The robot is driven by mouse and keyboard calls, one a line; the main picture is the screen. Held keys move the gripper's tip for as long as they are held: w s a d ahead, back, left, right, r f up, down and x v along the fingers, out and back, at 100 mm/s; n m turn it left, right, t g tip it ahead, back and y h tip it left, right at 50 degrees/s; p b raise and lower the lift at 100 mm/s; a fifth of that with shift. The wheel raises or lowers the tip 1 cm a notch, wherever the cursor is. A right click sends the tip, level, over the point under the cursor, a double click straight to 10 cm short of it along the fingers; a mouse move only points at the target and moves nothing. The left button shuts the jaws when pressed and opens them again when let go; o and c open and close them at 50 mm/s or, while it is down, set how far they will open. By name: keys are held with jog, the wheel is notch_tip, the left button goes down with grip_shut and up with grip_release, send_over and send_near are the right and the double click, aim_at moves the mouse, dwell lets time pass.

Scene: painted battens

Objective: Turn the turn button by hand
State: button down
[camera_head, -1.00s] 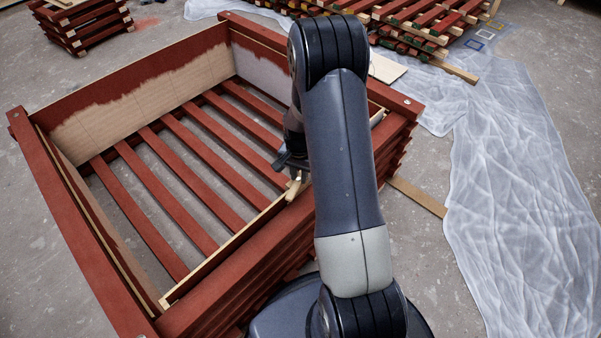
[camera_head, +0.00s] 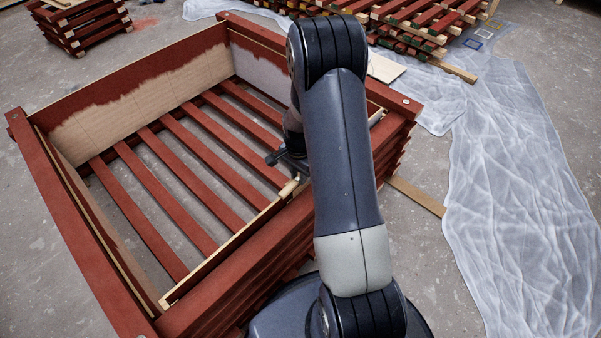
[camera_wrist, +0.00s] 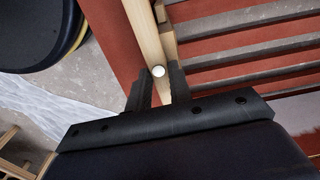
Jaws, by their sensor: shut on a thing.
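The turn button (camera_head: 289,188) is a small pale wooden piece at the near long side of the red slatted crate (camera_head: 236,277), partly hidden by my arm. In the head view my gripper's dark end shows just above the button, left of my arm.
A pale batten (camera_head: 227,248) runs along the crate's near inner side. Red slats (camera_head: 188,148) with gaps form its floor. Stacks of battens (camera_head: 425,25) stand behind. Plastic sheeting (camera_head: 510,190) covers the floor at right, with a loose pale strip (camera_head: 418,197) beside it.

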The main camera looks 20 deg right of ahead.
jog(key=shift+d+r, duration=0.1)
jog(key=shift+d, duration=0.2)
jog(key=c, duration=1.5)
grip_release()
jog(key=shift+o, duration=1.1)
jog(key=shift+a, duration=0.1)
notch_tip(320, 180, up, 11)
jog(key=p, duration=0.3)
jog(key=shift+d, duration=0.45)
jog(key=shift+f, duration=0.25)
jog(key=f+b, duration=0.1)
jog(key=f, duration=0.2)
jog(key=f+b, duration=0.1)
jog(key=f, duration=0.3)
jog(key=a+f+b, duration=0.1)
jog(key=f, duration=0.3)
jog(key=shift+r, duration=0.15)
jog(key=shift+n, duration=0.3)
